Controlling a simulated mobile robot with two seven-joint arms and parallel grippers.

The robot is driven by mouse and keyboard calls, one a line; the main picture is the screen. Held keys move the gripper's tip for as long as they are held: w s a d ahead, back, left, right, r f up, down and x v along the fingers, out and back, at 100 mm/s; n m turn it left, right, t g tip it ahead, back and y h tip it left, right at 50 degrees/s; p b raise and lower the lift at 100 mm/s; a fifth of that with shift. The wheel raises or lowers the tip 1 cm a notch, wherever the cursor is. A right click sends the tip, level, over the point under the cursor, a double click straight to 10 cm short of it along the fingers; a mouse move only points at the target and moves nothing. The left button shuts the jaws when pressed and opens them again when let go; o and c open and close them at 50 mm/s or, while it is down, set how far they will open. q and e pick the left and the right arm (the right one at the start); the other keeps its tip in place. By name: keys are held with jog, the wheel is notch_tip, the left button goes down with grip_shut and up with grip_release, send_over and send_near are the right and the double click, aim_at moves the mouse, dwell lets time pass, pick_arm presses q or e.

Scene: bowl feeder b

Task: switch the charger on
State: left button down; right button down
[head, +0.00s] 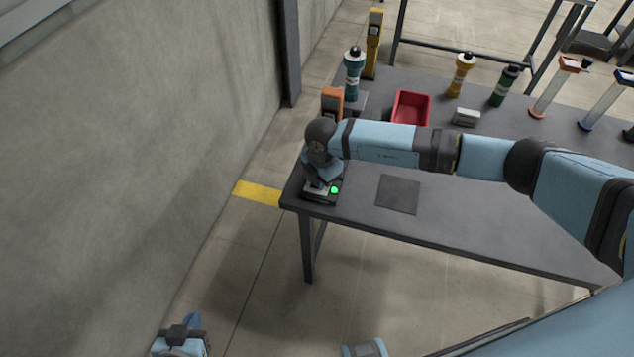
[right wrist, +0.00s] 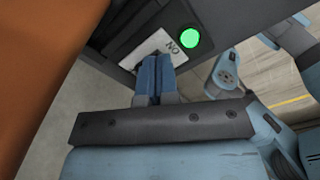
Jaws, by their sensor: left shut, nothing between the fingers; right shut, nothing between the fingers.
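The charger (head: 318,200) is a dark box at the near left corner of the table. Its round green light (head: 334,190) is lit. In the right wrist view the green light (right wrist: 188,39) sits beside a white plate (right wrist: 160,47) marked ON. My right gripper (right wrist: 153,62) is shut and empty, with its blue fingertips at the edge of the white plate; I cannot tell if they touch it. In the head view the right wrist partly covers the charger. My left gripper (head: 194,319) is shut and empty, low at the bottom left, away from the table.
The grey table (head: 460,215) has a dark square mat (head: 398,194) right of the charger. An orange object (head: 332,99) and a red tray (head: 411,107) stand behind my right arm. Several bottle-like devices line the back. A concrete wall (head: 130,130) is at the left.

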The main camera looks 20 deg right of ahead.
jog(key=shift+r+p, duration=0.7)
jog(key=shift+r, duration=0.1)
jog(key=shift+r+p, duration=1.9)
jog(key=shift+r, duration=0.75)
jog(key=shift+a+f, duration=0.1)
